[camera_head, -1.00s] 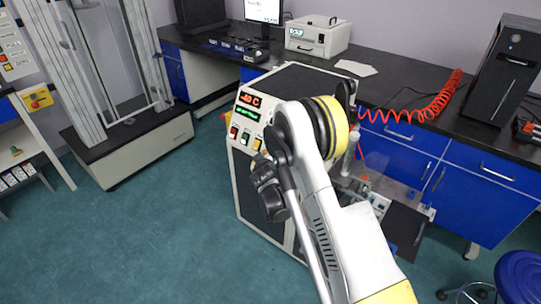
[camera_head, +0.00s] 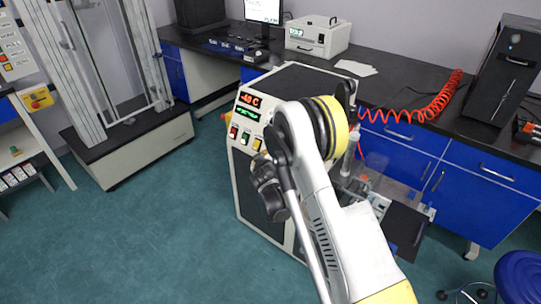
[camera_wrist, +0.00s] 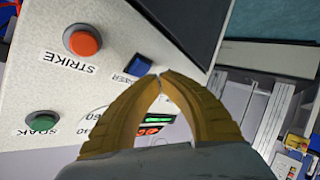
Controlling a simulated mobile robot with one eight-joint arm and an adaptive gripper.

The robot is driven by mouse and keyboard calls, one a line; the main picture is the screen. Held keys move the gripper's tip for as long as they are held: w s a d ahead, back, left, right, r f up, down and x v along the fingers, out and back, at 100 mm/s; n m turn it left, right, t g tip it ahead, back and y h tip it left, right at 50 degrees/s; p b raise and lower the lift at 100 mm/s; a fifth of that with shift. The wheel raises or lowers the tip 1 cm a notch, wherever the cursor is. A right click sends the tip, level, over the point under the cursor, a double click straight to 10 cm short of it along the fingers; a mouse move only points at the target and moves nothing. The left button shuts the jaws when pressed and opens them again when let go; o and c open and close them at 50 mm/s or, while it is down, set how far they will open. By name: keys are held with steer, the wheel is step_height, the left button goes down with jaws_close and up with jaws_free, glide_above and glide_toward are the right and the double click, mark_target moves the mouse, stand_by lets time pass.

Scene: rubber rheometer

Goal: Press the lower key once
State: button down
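In the wrist view a pale panel carries a blue key (camera_wrist: 138,66), at upper centre. The label below it is partly covered by my finger; its visible letters could be part of "LOWER". My gripper (camera_wrist: 161,76) has its two yellow-brown fingers together at the tips, with nothing between them. The tips appear just right of the blue key and overlap its edge in the picture. I cannot tell whether they touch it. In the head view my arm hides the gripper and this key.
A red STRIKE button (camera_wrist: 82,40) and a green SOAK button (camera_wrist: 42,121) share the panel, left of the fingers. A lit display (camera_wrist: 152,128) shows between the fingers. In the head view the machine's front (camera_head: 249,101) reads around -49 C. Open floor (camera_head: 150,235) lies left.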

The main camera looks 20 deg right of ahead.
steer(key=shift+w+d+f, duration=0.2)
steer(key=shift+d, duration=0.1)
steer(key=shift+w+d+f, duration=0.2)
steer(key=shift+w+d, duration=0.05)
steer(key=shift+d, duration=0.1)
stand_by(0.9)
stand_by(0.4)
steer(key=shift+s+a+r, duration=0.4)
steer(key=shift+s+a, duration=0.05)
steer(key=shift+a, duration=0.15)
steer(key=s+a+r, duration=0.1)
steer(key=a, duration=0.1)
steer(key=s+a+r, duration=0.1)
steer(key=shift+s+a+r, duration=0.15)
steer(key=shift+s+a, duration=0.2)
stand_by(0.7)
